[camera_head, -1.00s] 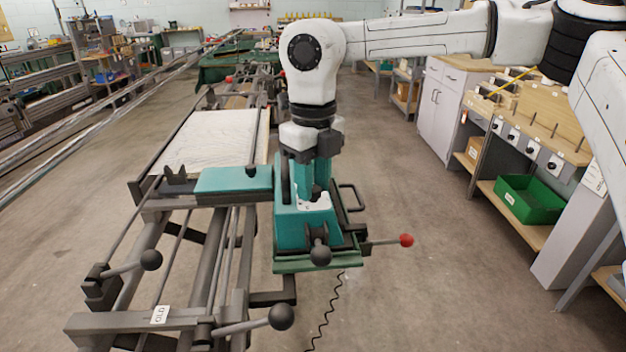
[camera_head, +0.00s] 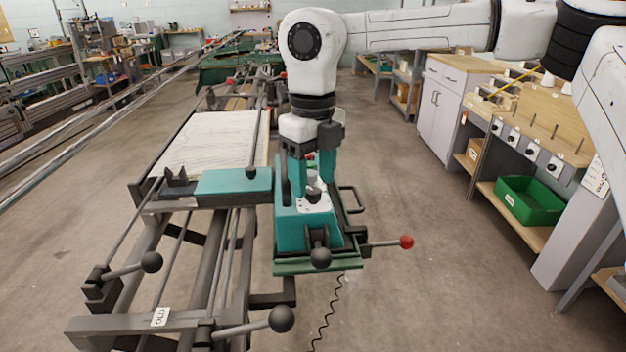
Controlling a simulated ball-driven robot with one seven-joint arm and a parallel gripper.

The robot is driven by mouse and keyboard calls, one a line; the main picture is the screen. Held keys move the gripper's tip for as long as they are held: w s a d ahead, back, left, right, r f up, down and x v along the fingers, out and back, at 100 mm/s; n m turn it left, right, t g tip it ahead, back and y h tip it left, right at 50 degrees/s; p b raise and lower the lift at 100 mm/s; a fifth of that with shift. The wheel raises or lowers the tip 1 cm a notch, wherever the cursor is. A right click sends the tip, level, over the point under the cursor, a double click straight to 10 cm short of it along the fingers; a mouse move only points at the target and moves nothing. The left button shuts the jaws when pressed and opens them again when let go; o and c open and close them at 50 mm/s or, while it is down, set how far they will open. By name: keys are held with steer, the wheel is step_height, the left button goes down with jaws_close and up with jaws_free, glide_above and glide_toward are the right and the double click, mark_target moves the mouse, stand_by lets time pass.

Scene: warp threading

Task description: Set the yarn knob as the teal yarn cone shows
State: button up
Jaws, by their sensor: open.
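My gripper (camera_head: 312,180) points straight down over the teal machine housing (camera_head: 291,232), its two teal fingers apart and empty. Just below the fingertips is a small dark knob (camera_head: 313,193), which I take as the yarn knob. It stands on a white dial plate (camera_head: 316,205) on top of the housing and is clear of the fingers. Its markings and pointing direction are too small to read. I cannot make out a teal yarn cone; whitish cones (camera_head: 548,80) stand on the bench at right.
A red-tipped lever (camera_head: 405,242) sticks out right of the housing, and black ball handles (camera_head: 281,319) stand in front. The bench (camera_head: 570,115) at right has pegs, a row of black knobs and a green bin (camera_head: 530,199) below. The floor between is free.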

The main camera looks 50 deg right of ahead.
mark_target(313, 190)
step_height(313, 190, up, 9)
steer(key=shift+p, duration=0.45)
stand_by(0.5)
